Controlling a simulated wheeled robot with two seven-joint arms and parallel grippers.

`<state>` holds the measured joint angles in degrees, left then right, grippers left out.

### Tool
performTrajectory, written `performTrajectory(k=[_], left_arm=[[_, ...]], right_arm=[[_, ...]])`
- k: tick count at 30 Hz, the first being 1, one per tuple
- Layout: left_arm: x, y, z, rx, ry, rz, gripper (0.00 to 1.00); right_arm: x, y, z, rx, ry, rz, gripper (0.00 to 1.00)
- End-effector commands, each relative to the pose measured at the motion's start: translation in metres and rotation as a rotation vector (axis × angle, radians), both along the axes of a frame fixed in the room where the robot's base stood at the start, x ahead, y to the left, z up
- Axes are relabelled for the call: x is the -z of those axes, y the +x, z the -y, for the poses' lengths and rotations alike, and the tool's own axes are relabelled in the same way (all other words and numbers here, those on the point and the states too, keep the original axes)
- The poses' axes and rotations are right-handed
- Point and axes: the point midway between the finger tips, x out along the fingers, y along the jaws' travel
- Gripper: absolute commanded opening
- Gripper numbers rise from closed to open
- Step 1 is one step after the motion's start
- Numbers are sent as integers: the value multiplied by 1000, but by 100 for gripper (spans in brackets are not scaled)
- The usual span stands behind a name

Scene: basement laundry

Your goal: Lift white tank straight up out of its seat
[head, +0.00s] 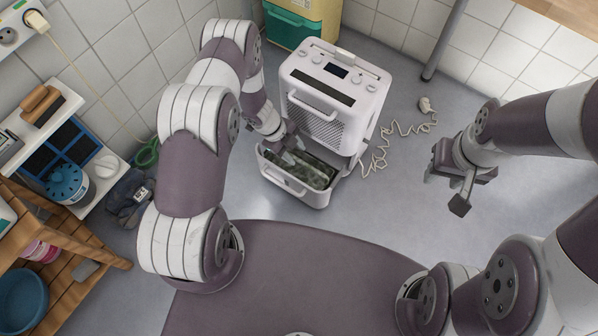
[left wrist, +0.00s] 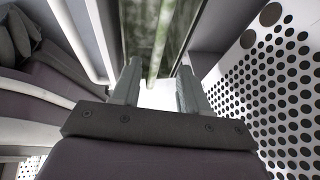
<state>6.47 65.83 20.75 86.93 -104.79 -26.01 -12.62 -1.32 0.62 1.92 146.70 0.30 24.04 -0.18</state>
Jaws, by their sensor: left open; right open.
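The white tank (head: 297,192) sits at the foot of a white dehumidifier-like machine (head: 334,90), pulled partly forward, with a dark, murky interior showing at its open top. My left gripper (head: 290,150) is at the tank's top left, close to the machine's front. In the left wrist view the left gripper (left wrist: 152,85) has its two fingers apart, with the murky greenish tank interior (left wrist: 160,35) beyond them. I cannot tell if the fingers touch the tank. My right gripper (head: 452,190) is open and empty over the floor, to the right of the machine.
A coiled pale cord and plug (head: 425,104) lie on the floor right of the machine. A green and yellow box (head: 292,28) stands behind it. A wooden shelf (head: 70,262) and wall shelf items are at left. Perforated machine panel (left wrist: 280,85) is close beside the left gripper.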

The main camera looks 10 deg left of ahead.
Motion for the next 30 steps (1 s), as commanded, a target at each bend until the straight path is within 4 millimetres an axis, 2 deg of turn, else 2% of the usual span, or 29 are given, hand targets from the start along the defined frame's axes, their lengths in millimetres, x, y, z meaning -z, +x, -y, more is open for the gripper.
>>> performTrajectory(k=[5, 10, 12, 17, 18, 22, 30], left_arm=[[21, 0, 4, -1, 0, -1, 44], [54, -1, 13, 1, 1, -2, 44], [59, 0, 16, -1, 1, -1, 44], [55, 1, 17, -3, 1, -1, 44], [55, 1, 17, -3, 1, -1, 41], [55, 0, 17, -3, 1, -1, 0], [54, 1, 17, -2, 0, 0, 0]], right_arm=[[18, 0, 0, 0, 0, 1, 43], [47, 0, 0, 0, 0, 1, 43], [50, 0, 0, 0, 0, 0, 43], [46, 0, 0, 0, 0, 1, 43], [46, 0, 0, 0, 0, 1, 43], [46, 0, 0, 0, 0, 1, 43], [46, 0, 0, 0, 0, 1, 43]])
